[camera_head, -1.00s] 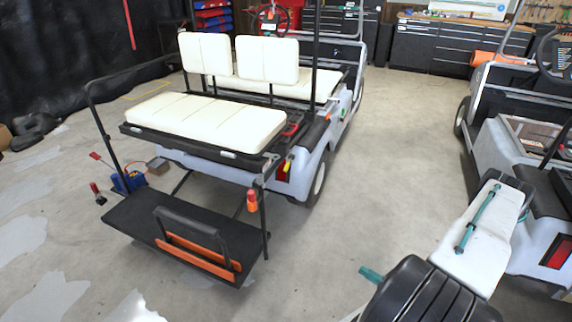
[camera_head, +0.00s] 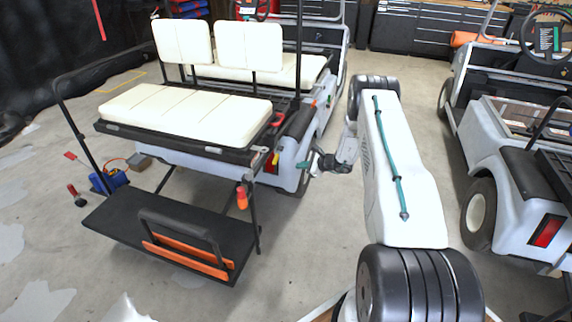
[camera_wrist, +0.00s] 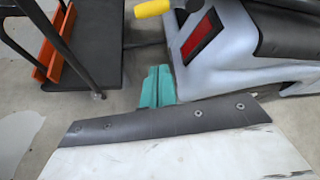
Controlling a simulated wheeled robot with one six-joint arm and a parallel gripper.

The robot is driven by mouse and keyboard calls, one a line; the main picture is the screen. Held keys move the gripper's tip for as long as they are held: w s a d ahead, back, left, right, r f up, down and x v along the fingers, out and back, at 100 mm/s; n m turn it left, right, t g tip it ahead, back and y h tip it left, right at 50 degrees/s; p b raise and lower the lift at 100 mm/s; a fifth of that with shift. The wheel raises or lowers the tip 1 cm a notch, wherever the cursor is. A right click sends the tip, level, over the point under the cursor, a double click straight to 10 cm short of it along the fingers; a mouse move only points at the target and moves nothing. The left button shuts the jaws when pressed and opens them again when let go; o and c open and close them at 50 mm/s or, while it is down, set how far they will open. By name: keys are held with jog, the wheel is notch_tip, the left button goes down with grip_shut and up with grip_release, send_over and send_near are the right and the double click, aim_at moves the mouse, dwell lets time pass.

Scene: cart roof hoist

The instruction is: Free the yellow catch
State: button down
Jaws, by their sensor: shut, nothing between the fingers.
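The yellow catch (camera_head: 275,158) hangs at the rear right corner of the cart, below the seat frame and close to the red tail light. In the wrist view a yellow rounded end (camera_wrist: 152,8), likely the catch, shows at the top edge, partly cut off. My gripper (camera_head: 303,165) is just right of the catch, apart from it, beside the cart's rear side. Its teal fingers (camera_wrist: 157,88) are shut with nothing between them, and they point toward the cart's rear in the wrist view.
An orange-red handle (camera_head: 242,197) hangs on the post left of my gripper. The black rear footboard (camera_head: 120,222) juts out low at the back. A second cart (camera_head: 512,180) stands at right.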

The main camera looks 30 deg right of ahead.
aim_at(277, 155)
jog(key=w+a, duration=0.5)
jog(key=w, duration=0.2)
jog(key=shift+w+a+f, duration=0.2)
jog(key=shift+w+f, duration=0.15)
jog(key=shift+f, duration=0.1)
